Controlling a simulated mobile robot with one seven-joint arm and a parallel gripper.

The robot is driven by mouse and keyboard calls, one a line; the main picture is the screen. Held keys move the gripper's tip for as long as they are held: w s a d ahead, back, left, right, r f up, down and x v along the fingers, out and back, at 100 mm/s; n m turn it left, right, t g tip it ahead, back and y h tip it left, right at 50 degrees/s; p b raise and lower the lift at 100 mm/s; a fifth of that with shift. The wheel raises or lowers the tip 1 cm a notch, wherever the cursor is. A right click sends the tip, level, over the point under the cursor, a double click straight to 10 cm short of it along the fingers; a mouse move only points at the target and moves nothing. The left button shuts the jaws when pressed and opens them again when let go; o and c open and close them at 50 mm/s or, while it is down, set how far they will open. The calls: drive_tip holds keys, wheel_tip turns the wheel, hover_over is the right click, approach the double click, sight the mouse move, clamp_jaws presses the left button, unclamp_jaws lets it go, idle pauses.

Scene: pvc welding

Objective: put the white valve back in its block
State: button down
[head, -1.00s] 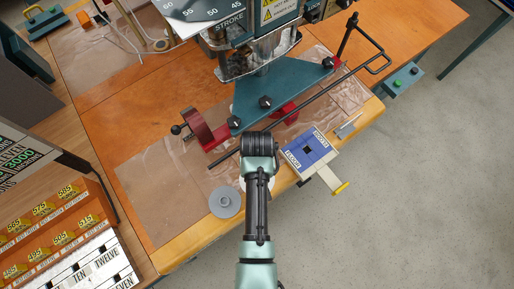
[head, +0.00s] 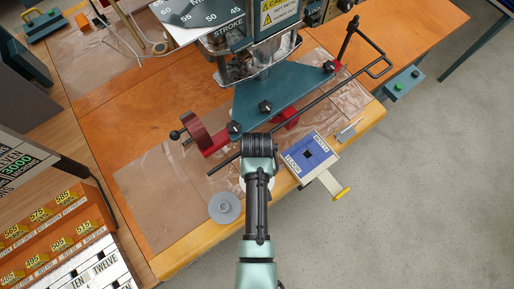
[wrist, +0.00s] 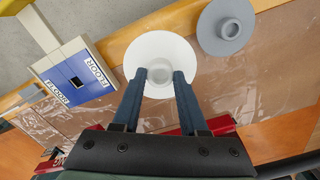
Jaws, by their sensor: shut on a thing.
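The white valve (wrist: 160,46) is a round white disc with a raised hub in its middle. My gripper (wrist: 160,80) is shut on this hub in the wrist view, one dark finger on each side. Whether the disc touches the table or hangs above it I cannot tell. In the head view my arm hides nearly all of the valve and the fingertips. A blue and white block (head: 307,155) marked FLOOR, with a dark square opening, sits at the table edge right of my arm; it also shows at left in the wrist view (wrist: 94,88).
A grey disc (head: 225,208) of similar shape lies left of my arm; it also shows in the wrist view (wrist: 224,40). A long black bar (head: 320,100) and a green machine plate (head: 280,95) with red clamps stand beyond. Clear plastic sheet covers the table (head: 150,185).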

drive_tip(key=shift+f+b, duration=1.45)
drive_tip(key=shift+f, duration=0.85)
drive_tip(key=shift+f+b, duration=0.45)
drive_tip(key=shift+f, duration=0.8)
idle(0.5)
drive_tip(key=shift+c, duration=1.8)
unclamp_jaws()
drive_tip(key=shift+r, duration=0.1)
wheel_tip(320, 180, up, 13)
drive_tip(key=shift+f, duration=0.1)
drive_tip(key=shift+s, duration=0.1)
